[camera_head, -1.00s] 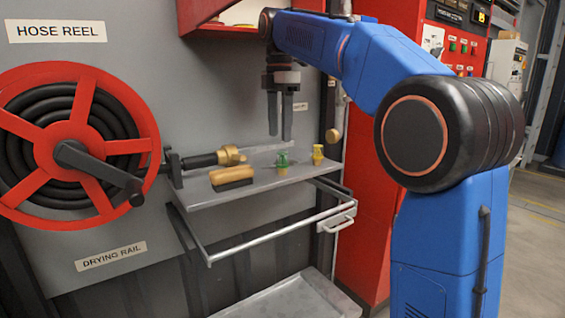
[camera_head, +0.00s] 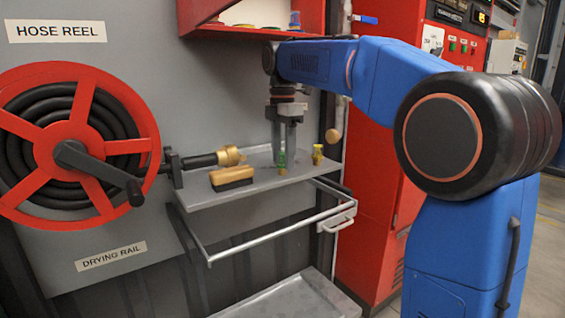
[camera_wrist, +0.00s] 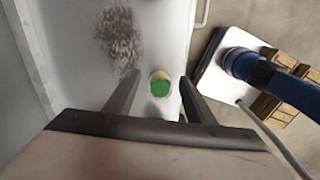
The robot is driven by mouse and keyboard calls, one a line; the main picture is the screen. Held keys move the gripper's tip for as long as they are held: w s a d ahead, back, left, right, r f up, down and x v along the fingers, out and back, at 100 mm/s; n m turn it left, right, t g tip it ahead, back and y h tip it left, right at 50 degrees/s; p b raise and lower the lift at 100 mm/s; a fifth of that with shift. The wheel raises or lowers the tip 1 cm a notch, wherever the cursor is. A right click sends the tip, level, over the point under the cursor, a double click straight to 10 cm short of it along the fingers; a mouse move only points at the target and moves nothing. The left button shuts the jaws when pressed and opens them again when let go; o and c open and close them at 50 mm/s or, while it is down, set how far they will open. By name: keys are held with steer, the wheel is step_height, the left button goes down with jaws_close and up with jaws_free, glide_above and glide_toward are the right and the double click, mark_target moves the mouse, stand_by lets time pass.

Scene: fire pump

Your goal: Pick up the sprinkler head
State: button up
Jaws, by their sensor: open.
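A small green-topped piece with a brass-coloured base, which looks like the sprinkler head (camera_head: 282,168), stands on the grey shelf (camera_head: 255,190). My gripper (camera_head: 283,152) is above the shelf, pointing straight down, with its fingers around the upper part of this piece. In the wrist view the green top (camera_wrist: 160,88) shows between the two spread fingers, with a gap on each side. My gripper (camera_wrist: 158,90) is open and holds nothing. A yellow brass piece (camera_head: 317,154) stands on the shelf just to the right.
A wooden-backed brush (camera_head: 232,178) lies on the shelf at left, near a brass hose nozzle (camera_head: 229,156). The red hose reel (camera_head: 75,145) is farther left. A red cabinet (camera_head: 255,18) hangs above. A rail (camera_head: 270,238) runs below the shelf.

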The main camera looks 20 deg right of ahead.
steer(key=c, duration=1.2)
